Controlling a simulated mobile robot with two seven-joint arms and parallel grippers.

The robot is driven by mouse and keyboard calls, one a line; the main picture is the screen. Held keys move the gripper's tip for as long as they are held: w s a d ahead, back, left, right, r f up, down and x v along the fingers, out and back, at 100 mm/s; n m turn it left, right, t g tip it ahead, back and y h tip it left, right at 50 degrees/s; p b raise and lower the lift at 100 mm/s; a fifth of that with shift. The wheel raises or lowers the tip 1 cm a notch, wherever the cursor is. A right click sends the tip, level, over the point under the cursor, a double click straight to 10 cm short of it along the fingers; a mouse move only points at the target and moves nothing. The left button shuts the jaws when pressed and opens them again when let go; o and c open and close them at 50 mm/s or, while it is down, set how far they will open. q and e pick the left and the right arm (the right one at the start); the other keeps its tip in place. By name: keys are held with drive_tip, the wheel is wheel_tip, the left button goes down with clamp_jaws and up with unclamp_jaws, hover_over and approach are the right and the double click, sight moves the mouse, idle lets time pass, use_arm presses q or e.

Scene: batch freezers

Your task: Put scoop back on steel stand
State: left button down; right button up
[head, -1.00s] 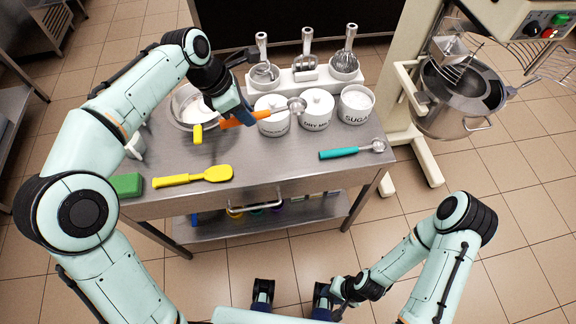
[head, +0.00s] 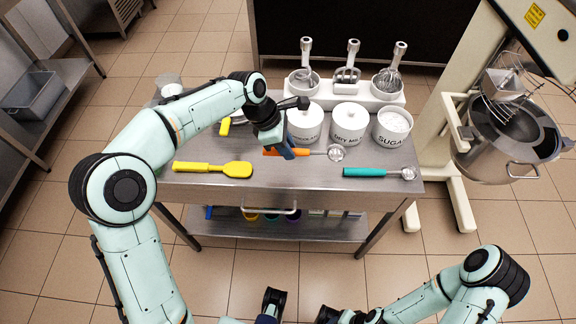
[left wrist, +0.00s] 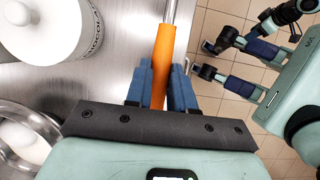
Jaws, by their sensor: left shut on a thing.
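My left gripper (head: 284,150) is shut on the orange handle of a scoop (head: 311,153). The scoop's round metal bowl (head: 336,153) points right, in front of the white canisters. In the left wrist view the orange handle (left wrist: 163,62) lies between the blue fingers, and the bowl is out of frame. The scoop is low over the steel table (head: 290,188); I cannot tell whether it touches. No separate steel stand is clearly identifiable. My right gripper (left wrist: 215,57) is open and empty, away from the table.
A teal-handled scoop (head: 365,172) and a yellow spatula (head: 215,168) lie near the table's front. White canisters (head: 349,122) and a white rack (head: 345,92) of tools stand behind. A mixer (head: 510,125) is at right. The front middle of the table is clear.

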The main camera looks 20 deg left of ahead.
sight(293, 172)
use_arm(q)
wheel_tip(293, 172, down, 8)
drive_tip(key=shift+f+b, duration=0.1)
drive_tip(key=shift+b, duration=0.4)
drive_tip(key=shift+f, duration=0.1)
drive_tip(key=c, duration=1)
unclamp_jaws()
drive_tip(key=shift+o, duration=0.2)
drive_tip(key=p+v, duration=0.1)
drive_tip(key=v, duration=1.1)
drive_tip(key=shift+p, duration=0.4)
